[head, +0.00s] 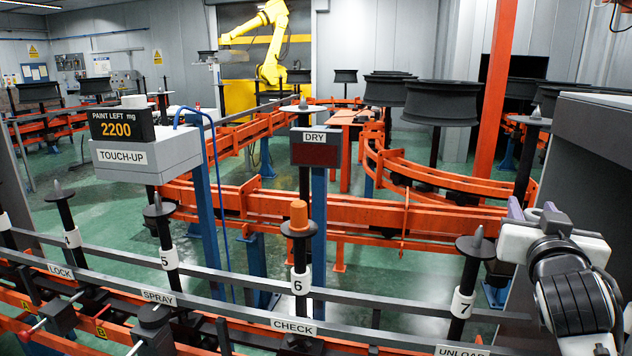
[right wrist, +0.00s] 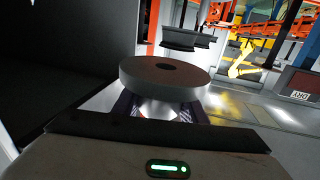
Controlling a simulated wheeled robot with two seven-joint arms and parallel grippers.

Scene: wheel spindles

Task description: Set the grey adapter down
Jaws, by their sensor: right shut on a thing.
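My right gripper (head: 532,214) is at the right of the head view, beside the dark-walled cabinet and to the right of spindle 7 (head: 468,285). It is shut on the grey adapter (right wrist: 137,75), a thick round disc with a dark hole in its top, seen in the right wrist view. The disc sits at the fingertips, and the finger ends are partly hidden below it. In the head view the adapter cannot be clearly made out among the gripper parts. What lies directly under it is hidden. My left gripper is not in view.
Spindle 6 (head: 301,266) carries an orange adapter (head: 298,215); spindle 5 (head: 165,243) has a bare pointed tip. A grey cabinet (head: 575,150) stands close to my right arm. A grey rail (head: 230,275) crosses the front.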

